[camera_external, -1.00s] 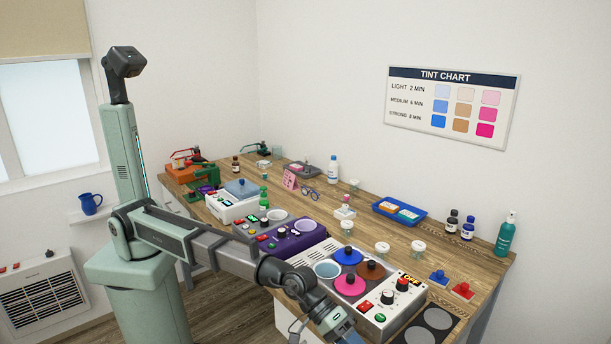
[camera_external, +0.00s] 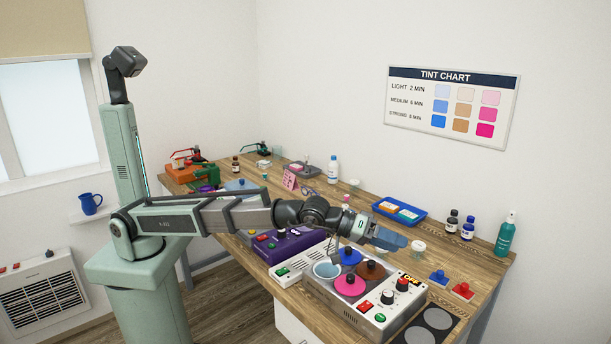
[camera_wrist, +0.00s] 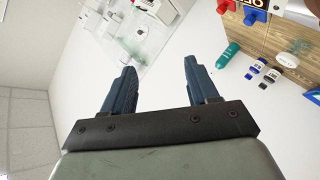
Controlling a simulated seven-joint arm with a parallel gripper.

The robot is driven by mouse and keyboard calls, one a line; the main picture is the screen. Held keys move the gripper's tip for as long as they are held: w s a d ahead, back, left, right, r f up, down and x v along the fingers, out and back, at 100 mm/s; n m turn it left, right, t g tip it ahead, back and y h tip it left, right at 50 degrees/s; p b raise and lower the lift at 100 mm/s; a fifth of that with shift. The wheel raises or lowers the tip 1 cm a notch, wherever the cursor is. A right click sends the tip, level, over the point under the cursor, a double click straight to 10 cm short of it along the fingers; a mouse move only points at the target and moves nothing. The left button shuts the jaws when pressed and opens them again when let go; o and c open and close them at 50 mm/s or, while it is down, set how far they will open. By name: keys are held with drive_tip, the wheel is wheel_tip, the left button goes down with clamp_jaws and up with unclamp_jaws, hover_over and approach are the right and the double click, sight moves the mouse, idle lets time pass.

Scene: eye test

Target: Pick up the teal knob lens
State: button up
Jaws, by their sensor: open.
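My gripper (camera_external: 390,238) is open and empty, above the bench near the coloured pots. It hides part of the bench behind it. In the wrist view its two dark blue fingers (camera_wrist: 158,68) stand apart with nothing between them. I cannot pick out a teal knob lens for certain. A small pale round piece (camera_external: 418,247) stands just right of the fingers; its knob colour is too small to tell. Another small pale piece (camera_external: 355,183) is further back.
A control box (camera_external: 380,318) holds a light blue open pot (camera_external: 326,270) and blue, brown and magenta lids. A blue-knobbed piece (camera_external: 438,277) and a red-knobbed piece (camera_external: 462,290) lie right of it. A teal bottle (camera_external: 505,238) and a blue tray (camera_external: 380,207) stand behind.

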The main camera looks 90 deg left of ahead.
drive_tip(key=a+f+n+g+y, duration=0.2)
drive_tip(key=a+g+y, duration=0.1)
drive_tip(key=a, duration=1.9)
drive_tip(key=a+f+n+g+y, duration=0.2)
drive_tip(key=a+f+g+y, duration=0.1)
drive_tip(key=a, duration=1.8)
drive_tip(key=s+a+f+n+g, duration=0.1)
drive_tip(key=s+a, duration=0.3)
drive_tip(key=a, duration=0.4)
drive_tip(key=s+a+g, duration=0.1)
drive_tip(key=s+a, duration=0.3)
drive_tip(key=a, duration=0.3)
drive_tip(key=s+a+f+n+g, duration=0.1)
drive_tip(key=s+a+g, duration=0.1)
drive_tip(key=s+a, duration=0.45)
drive_tip(key=n+g+h, duration=0.3)
drive_tip(key=g, duration=0.2)
hover_over(265, 176)
drive_tip(key=a, duration=0.1)
drive_tip(key=f, duration=1.2)
drive_tip(key=shift+s+a+f, duration=0.15)
drive_tip(key=shift+s+f, duration=0.05)
drive_tip(key=shift+f, duration=0.1)
drive_tip(key=shift+c, duration=0.4)
